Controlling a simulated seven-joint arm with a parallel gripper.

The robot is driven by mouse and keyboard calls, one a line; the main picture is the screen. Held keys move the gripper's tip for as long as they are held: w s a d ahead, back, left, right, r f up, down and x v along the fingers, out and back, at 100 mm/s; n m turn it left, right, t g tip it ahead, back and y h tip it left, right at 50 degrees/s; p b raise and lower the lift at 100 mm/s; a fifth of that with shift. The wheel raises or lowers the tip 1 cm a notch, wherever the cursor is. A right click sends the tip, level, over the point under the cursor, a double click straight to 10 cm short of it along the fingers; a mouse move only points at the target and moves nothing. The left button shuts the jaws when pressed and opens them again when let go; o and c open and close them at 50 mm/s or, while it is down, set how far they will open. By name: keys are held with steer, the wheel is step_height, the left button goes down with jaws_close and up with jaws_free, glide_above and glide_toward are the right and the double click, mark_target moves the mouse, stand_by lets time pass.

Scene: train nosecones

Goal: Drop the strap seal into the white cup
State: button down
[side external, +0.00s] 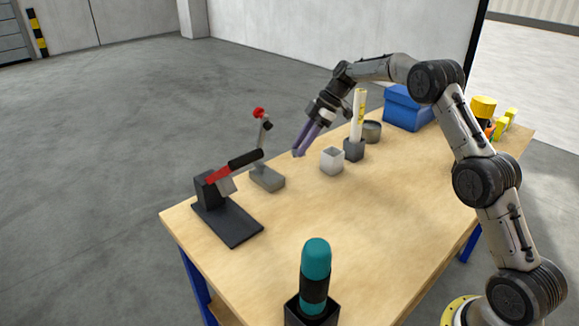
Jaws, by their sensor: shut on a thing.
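The white cup (332,161) is a small, pale, square-sided open cup standing upright on the wooden table. My gripper (298,154) has purple fingers that point down and to the left. It is shut, with its tips in the picture to the left of the cup and slightly above its rim, apart from it. The strap seal between the fingertips is too small to make out clearly.
A dark holder (354,149) with a yellow-and-white tube and a grey round tin (372,131) stand behind the cup. A grey-based stand with a red knob (267,178) and a red-and-black lever tool (228,222) are left. A teal-topped tool (316,262) stands in front. A blue box (404,109) is behind.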

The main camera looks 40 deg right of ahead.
steer(key=s+d+r+m+t+h, duration=0.1)
steer(key=d+r+m, duration=0.1)
steer(key=d+r, duration=0.35)
steer(key=s+d+r+m+t, duration=0.1)
steer(key=d+r+m, duration=0.1)
steer(key=d, duration=0.6)
steer(key=shift+s+d+f, duration=0.1)
steer(key=shift+d+f, duration=0.05)
steer(key=shift+f, duration=0.8)
steer(key=shift+s+d+f, duration=0.1)
steer(key=shift+d+f, duration=0.05)
steer(key=shift+f, duration=0.8)
steer(key=shift+d+f, duration=0.15)
steer(key=shift+f, duration=0.8)
steer(key=shift+c, duration=2.3)
jaws_free()
steer(key=v, duration=1.3)
steer(key=shift+s+r, duration=0.2)
steer(key=shift+r, duration=0.25)
